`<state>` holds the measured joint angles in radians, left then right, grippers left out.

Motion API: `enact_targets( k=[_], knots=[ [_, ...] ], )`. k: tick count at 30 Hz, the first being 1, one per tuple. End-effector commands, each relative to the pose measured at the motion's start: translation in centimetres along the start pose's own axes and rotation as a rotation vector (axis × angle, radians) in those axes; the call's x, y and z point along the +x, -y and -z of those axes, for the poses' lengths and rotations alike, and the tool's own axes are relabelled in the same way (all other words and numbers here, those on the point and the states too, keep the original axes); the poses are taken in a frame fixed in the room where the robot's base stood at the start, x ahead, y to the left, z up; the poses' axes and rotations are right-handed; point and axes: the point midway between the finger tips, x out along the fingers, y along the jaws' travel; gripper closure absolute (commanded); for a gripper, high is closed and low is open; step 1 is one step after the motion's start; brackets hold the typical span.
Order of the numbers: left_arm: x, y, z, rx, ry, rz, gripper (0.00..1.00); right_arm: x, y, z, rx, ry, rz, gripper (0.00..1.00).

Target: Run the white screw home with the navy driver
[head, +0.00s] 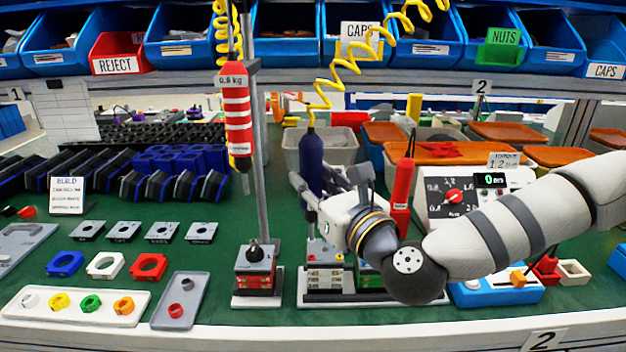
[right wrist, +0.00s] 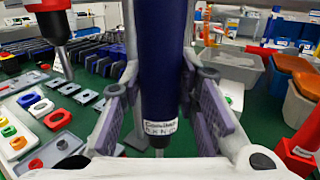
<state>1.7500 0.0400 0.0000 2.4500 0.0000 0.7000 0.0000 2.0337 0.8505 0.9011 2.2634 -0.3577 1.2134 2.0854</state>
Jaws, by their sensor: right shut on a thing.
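The navy driver (head: 312,158) hangs upright from a yellow coiled cord. My right gripper (head: 314,188) is shut on its body, with one finger on each side. I cannot make out the white screw or whether the bit touches anything. My left gripper is not in view.
A red-striped driver (head: 236,115) hangs left of the navy one, near a grey post (head: 262,170). A red tool (head: 403,185) stands close right of my gripper, before a dial box (head: 440,187). A switch unit (head: 257,270) stands left of the station. Loose rings lie front left.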

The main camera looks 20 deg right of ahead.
Motion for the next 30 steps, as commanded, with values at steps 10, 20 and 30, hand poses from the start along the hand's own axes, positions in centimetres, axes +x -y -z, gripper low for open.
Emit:
enact_targets(
  k=[10, 20, 30],
  knots=[
    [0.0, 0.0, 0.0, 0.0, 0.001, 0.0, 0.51, 0.0, 0.0, 0.2, 0.0, -0.004, 0.0, 1.0],
    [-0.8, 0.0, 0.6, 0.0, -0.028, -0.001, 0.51, 0.1, 0.0, -2.3, -0.002, 0.007, 0.0, 1.0],
    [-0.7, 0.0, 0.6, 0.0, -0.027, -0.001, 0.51, 0.2, 0.0, -4.6, -0.001, 0.003, 0.0, 1.0]
  ],
)
